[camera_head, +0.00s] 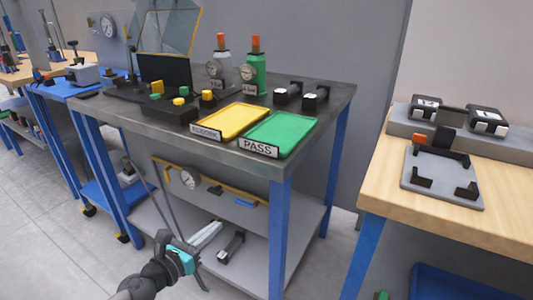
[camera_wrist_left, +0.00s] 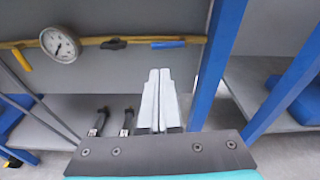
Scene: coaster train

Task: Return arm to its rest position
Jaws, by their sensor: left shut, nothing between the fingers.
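My left gripper (camera_head: 206,236) shows at the lower left of the head view, in front of the blue-legged workbench and below its top. In the left wrist view its two pale fingers (camera_wrist_left: 158,98) lie together, shut with nothing between them. The fingers point toward the bench's lower shelf (camera_wrist_left: 85,108) and appear apart from it. My right gripper is in neither view.
The bench (camera_head: 340,95) carries a yellow tray (camera_head: 240,118), a green PASS tray (camera_head: 280,135) and two gas bottles. Its blue leg (camera_head: 278,235) stands right of my left gripper. A pressure gauge (camera_head: 190,178) hangs below. A wooden table (camera_head: 430,215) stands at right. Floor at left is clear.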

